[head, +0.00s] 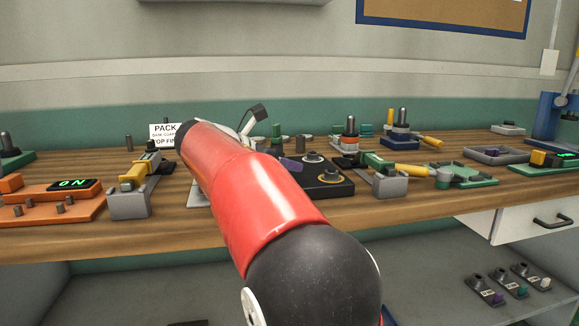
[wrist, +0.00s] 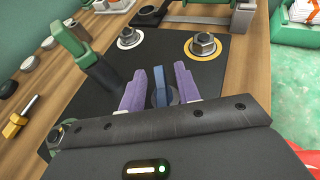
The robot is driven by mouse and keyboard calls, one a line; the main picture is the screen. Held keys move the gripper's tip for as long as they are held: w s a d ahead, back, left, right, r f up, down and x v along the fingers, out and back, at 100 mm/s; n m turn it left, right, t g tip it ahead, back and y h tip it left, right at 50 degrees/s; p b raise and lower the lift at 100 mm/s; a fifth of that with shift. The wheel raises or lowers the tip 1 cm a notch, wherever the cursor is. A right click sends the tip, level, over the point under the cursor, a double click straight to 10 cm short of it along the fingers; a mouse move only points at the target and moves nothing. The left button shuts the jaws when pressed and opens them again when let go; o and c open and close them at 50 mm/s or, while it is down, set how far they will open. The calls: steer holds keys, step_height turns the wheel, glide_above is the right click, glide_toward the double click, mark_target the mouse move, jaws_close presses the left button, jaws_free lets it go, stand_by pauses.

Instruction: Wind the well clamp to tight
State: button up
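My gripper (wrist: 165,80) has purple fingers and points down at a black plate (wrist: 120,65). A blue upright fin on a dark round base (wrist: 161,97) stands between the fingers. The fingers are apart, one on each side of it; I cannot tell whether they press on it. No label shows which part is the well clamp. Two hex nuts stand on the plate, one on a white ring (wrist: 129,38) and one on a yellow ring (wrist: 203,44). In the head view, the black plate (head: 340,190) lies partly behind my red arm, with a purple fingertip (head: 290,163) showing.
A green upright part (wrist: 97,68) stands close left of my gripper in the wrist view. On the wooden bench, an orange box reading "ON" (head: 55,200) and a yellow-handled clamp (head: 135,190) are left. Grey and green fixtures (head: 390,185) stand right of the plate.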

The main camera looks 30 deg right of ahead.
steer(key=shift+x, duration=0.8)
jaws_close()
